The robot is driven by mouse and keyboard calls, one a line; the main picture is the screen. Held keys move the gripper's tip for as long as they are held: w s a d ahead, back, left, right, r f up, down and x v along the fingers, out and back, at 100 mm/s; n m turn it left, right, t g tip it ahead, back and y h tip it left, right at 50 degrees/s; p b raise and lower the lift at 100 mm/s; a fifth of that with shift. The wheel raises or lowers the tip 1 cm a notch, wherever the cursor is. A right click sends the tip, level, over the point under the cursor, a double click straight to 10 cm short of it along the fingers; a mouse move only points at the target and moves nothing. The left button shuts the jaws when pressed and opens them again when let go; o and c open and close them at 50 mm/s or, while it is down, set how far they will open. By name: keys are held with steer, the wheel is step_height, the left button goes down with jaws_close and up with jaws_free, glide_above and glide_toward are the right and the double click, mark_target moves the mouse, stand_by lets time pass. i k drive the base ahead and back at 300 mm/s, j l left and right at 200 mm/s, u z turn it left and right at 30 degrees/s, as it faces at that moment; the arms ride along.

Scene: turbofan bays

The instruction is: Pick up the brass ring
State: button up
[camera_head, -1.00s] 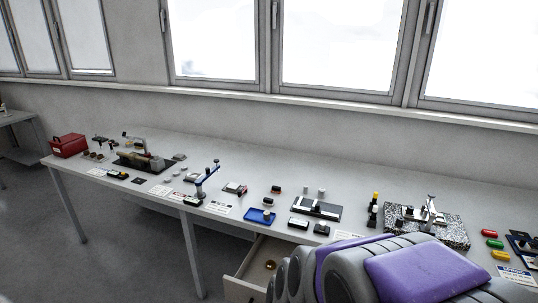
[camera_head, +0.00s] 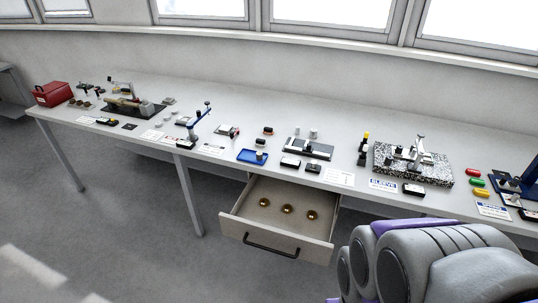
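An open drawer (camera_head: 228,226) under the long bench holds three small round brass pieces in a row. The left brass piece (camera_head: 264,202), the middle one (camera_head: 287,209) and the right one (camera_head: 311,215) lie apart on the drawer floor. They look alike, and they are too small to tell which of them are rings. My folded arm, grey and purple, fills the lower right corner, right of the drawer. My gripper's fingers do not show.
The drawer has a dark handle (camera_head: 270,247) on its front. A blue tray (camera_head: 252,156) and a granite block (camera_head: 412,164) with a fixture stand on the bench (camera_head: 330,118). A red box (camera_head: 52,93) stands at the far left. Floor in front is clear.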

mark_target(310, 213)
steer(key=i+l+z, duration=0.1)
steer(key=i+l, duration=0.15)
steer(key=i, duration=0.25)
steer(key=i+l+z, duration=0.1)
steer(key=i, duration=0.4)
steer(key=l, duration=0.1)
